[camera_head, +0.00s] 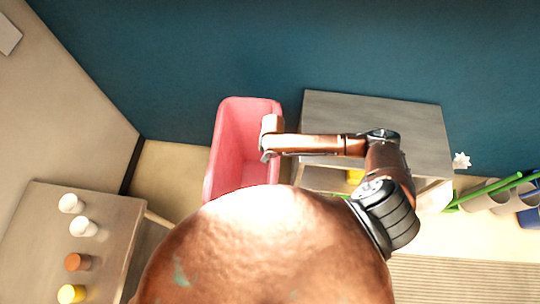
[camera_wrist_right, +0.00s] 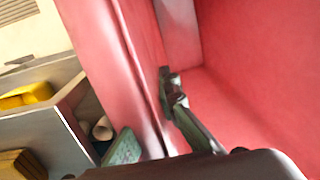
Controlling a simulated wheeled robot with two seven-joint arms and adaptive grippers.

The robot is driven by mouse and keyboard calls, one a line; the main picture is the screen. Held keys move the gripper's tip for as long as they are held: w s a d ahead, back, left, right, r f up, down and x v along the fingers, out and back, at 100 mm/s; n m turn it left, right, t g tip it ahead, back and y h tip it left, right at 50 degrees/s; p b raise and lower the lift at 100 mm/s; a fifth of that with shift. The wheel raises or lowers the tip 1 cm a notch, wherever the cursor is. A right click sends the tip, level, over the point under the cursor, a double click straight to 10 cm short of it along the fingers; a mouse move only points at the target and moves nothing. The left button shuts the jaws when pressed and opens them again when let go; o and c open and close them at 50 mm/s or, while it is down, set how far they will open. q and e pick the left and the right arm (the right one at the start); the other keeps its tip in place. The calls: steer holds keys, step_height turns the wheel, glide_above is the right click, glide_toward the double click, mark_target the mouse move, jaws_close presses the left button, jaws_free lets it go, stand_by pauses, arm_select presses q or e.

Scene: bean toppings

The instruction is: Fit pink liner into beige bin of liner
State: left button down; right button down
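The pink liner (camera_head: 228,148) is a tall, open, box-shaped container in the middle of the head view, near the blue wall. My right gripper (camera_head: 268,138) reaches its right rim from the right. In the right wrist view, the liner's inside (camera_wrist_right: 250,80) fills the right half. The right gripper (camera_wrist_right: 152,120) straddles the liner's wall, with one dark finger inside and a greenish finger outside, and appears shut on it. The liner's lower part is hidden behind my own body in the head view. I cannot make out a beige bin. My left gripper is not in view.
A grey cabinet (camera_head: 370,115) stands right of the liner, with a yellow item (camera_head: 355,176) on a lower level. A table (camera_head: 110,215) at lower left carries several small jars (camera_head: 84,227). Pots with green stems (camera_head: 485,195) stand at far right.

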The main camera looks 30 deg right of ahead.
step_height(320, 180, down, 19)
steer(key=b, duration=0.7)
steer(key=c, duration=2.7)
jaws_free()
steer(key=o, duration=0.6)
steer(key=r, duration=1.2)
steer(key=shift+s+d, duration=0.15)
steer(key=shift+d, duration=0.05)
